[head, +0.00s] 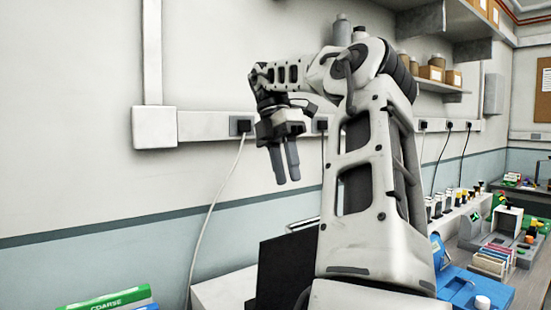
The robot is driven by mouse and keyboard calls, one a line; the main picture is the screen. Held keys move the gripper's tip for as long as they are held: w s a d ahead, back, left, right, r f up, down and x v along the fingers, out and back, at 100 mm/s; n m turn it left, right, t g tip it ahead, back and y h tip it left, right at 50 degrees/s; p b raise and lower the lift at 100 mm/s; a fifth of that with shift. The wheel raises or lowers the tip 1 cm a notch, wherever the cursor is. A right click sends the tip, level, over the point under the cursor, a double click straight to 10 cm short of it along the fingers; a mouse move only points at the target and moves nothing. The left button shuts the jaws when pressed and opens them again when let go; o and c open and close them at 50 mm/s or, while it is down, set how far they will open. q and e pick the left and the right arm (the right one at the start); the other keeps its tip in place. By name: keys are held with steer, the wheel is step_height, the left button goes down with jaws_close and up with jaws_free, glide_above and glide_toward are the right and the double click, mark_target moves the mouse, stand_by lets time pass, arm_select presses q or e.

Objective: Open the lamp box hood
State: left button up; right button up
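A black panel or box (283,266) stands low in the middle of the head view, on a white surface; it may be the lamp box hood, but I cannot be sure. A thin metal bar (303,224) shows at its top right edge. My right arm hides its right part. My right gripper (288,180) hangs in front of the wall, above the black panel and apart from it, with its fingers pointing down. My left gripper is not in view.
A blue case (476,288) and a workbench with several small items lie at the right. A green box marked COARSE (105,300) is at the lower left. Shelves (440,86) and sockets with hanging cables (240,126) line the wall.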

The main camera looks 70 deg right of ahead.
steer(key=shift+v, duration=1.15)
